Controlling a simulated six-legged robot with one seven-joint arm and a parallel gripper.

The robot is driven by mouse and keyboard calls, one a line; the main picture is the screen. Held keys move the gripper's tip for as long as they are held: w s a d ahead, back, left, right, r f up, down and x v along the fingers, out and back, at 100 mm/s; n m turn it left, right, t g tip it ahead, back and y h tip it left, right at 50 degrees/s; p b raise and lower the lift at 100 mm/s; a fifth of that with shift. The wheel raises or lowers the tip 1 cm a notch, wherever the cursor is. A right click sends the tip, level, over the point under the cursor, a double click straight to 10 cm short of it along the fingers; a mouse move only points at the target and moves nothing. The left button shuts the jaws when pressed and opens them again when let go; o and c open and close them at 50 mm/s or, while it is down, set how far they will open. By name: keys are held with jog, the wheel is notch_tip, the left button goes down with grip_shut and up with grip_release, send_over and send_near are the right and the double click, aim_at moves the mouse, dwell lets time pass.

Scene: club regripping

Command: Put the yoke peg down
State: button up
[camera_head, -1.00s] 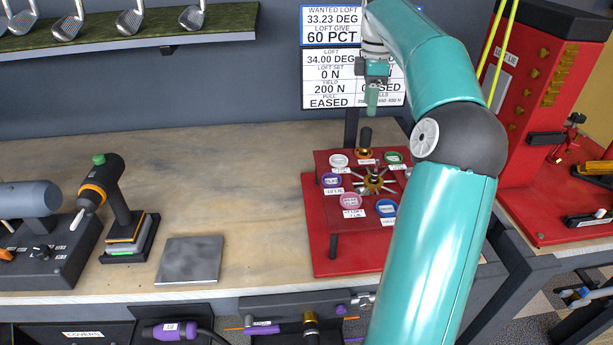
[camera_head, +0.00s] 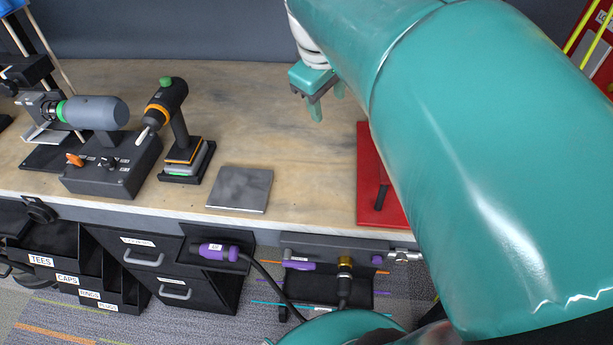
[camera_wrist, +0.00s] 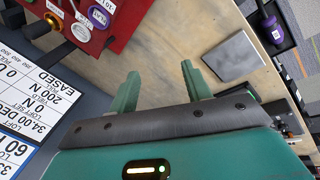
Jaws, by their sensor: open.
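My gripper (camera_head: 328,107) is open above the bench, left of the red stand's base (camera_head: 372,205). In the wrist view its two green fingers (camera_wrist: 160,73) stand apart with nothing between them. The red stand (camera_wrist: 118,28) shows at the upper left there, with labelled coloured caps. A dark peg with a gold collar (camera_wrist: 38,26) stands at the stand's edge, apart from my fingers. It may be the yoke peg, but I cannot tell for sure. In the head view my arm hides most of the stand and that peg.
A grey pad (camera_head: 240,188) lies on the bench (camera_head: 300,170), with bare wood around it. A black-orange tool on a stand (camera_head: 172,125) and a grey motor unit (camera_head: 95,113) stand to the left. A purple-handled tool (camera_head: 215,250) and a brass-topped fitting (camera_head: 344,266) sit below the front edge.

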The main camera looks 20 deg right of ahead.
jog(key=s+a+f+m+t+y, duration=0.2)
jog(key=s+a+f+m, duration=0.3)
jog(key=s+a+f, duration=0.3)
jog(key=s+t, duration=0.1)
jog(key=s, duration=0.3)
jog(key=shift+s+f+y, duration=0.2)
jog(key=shift+s+y, duration=0.1)
